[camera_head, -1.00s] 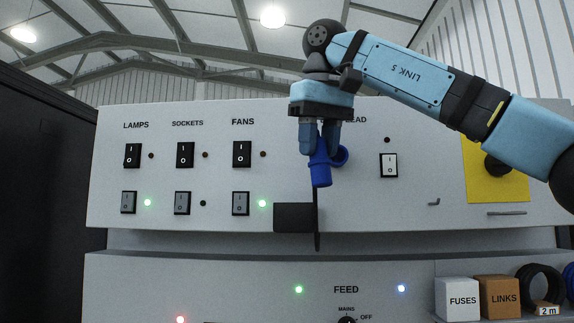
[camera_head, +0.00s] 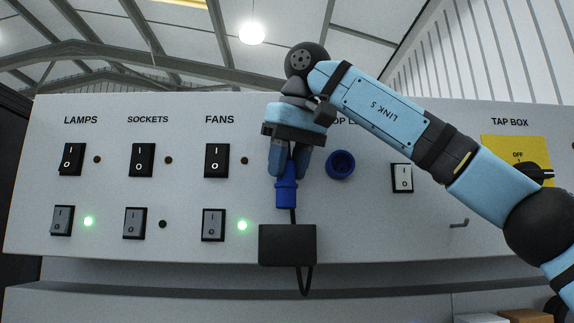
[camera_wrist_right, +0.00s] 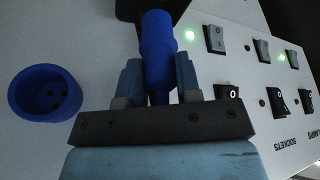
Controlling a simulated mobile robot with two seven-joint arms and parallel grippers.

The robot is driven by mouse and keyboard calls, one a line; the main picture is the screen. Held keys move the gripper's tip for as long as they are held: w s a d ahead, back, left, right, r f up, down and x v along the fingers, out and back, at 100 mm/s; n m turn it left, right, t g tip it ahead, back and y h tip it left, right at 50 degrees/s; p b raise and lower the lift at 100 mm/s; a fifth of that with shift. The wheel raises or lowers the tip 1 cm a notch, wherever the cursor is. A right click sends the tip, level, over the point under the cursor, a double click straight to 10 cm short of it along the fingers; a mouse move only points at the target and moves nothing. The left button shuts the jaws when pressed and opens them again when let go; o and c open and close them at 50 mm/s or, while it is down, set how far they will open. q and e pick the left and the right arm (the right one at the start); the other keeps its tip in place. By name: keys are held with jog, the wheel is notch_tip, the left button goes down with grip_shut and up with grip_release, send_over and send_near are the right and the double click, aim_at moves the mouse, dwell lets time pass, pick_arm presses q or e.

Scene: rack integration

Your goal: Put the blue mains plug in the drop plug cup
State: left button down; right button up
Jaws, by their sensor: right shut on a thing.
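The blue mains plug (camera_head: 287,193) is in my right gripper (camera_head: 287,172), which is shut on it. A black cable runs from the plug toward the box, and a loop hangs below. In the right wrist view the plug (camera_wrist_right: 157,50) sits between the fingers (camera_wrist_right: 158,82), and its far end meets the dark box's edge. I cannot tell whether they touch. The box's inside is hidden. My left gripper is not in view.
A round blue socket (camera_head: 340,164) is on the panel right of the gripper and is empty. Rocker switches (camera_head: 217,160) stand left, another (camera_head: 402,178) right. A small hook (camera_head: 459,223) and a yellow tap box plate (camera_head: 505,150) are further right.

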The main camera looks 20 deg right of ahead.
aim_at(291, 199)
jog(key=shift+r, duration=0.2)
jog(key=shift+f, duration=0.4)
jog(key=shift+s+f+b, duration=0.25)
jog(key=shift+f+b, duration=0.2)
jog(key=shift+f, duration=0.35)
jog(key=x, duration=0.1)
jog(key=b+x, duration=0.1)
jog(key=shift+s+d+f, duration=0.1)
jog(key=shift+d+f, duration=0.05)
jog(key=shift+f, duration=0.2)
jog(key=shift+s+f, duration=0.1)
jog(key=shift+f, duration=1.35)
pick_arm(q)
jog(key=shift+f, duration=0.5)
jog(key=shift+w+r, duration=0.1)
pick_arm(e)
jog(key=shift+f, duration=0.1)
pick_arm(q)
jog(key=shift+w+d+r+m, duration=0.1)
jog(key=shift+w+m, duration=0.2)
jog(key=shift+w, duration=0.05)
pick_arm(e)
jog(key=shift+f, duration=0.15)
